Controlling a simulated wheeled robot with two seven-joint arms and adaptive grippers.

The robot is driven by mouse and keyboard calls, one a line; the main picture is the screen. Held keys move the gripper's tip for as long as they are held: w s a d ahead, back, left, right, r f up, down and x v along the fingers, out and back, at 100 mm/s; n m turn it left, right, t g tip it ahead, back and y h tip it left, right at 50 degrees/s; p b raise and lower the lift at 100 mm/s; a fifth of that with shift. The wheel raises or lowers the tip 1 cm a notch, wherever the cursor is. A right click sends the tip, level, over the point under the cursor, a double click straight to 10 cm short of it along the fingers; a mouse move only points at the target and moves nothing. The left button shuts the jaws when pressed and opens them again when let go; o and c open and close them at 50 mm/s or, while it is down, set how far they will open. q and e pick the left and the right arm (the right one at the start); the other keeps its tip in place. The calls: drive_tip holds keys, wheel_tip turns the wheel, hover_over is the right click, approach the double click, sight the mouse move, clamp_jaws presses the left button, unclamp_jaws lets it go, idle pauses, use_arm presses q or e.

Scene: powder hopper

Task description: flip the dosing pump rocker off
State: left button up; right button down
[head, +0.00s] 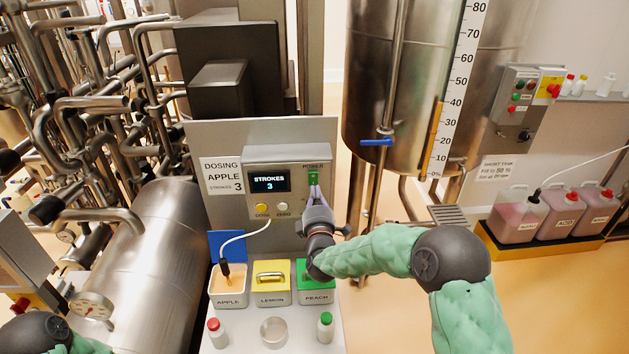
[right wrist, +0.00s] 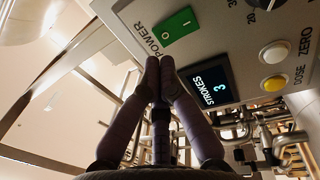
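The green power rocker (head: 313,179) sits at the right of the grey dosing pump box (head: 288,163), under the word POWER. In the right wrist view the rocker (right wrist: 176,25) is bright green, with small white marks. My right gripper (head: 314,190) is just below the rocker in the head view. In the right wrist view its fingertips (right wrist: 160,62) are together with nothing between them, close to the rocker; I cannot tell whether they touch it. The pump display (head: 269,180) is lit and reads STROKES 3. My left gripper is not in view.
Yellow DOSE (head: 262,208) and white ZERO (head: 282,207) buttons sit left of my right gripper. Below are apple (head: 228,298), lemon (head: 271,297) and peach (head: 316,296) containers, two small bottles and a round cup (head: 274,331). A steel tank (head: 390,110) stands to the right.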

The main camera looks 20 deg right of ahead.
sight(314, 174)
drive_tip(key=x, duration=0.5)
drive_tip(key=shift+w, duration=0.15)
drive_tip(key=shift+d, duration=0.1)
drive_tip(key=shift+w, duration=0.25)
drive_tip(key=shift+r, duration=0.15)
drive_tip(key=shift+d, duration=0.1)
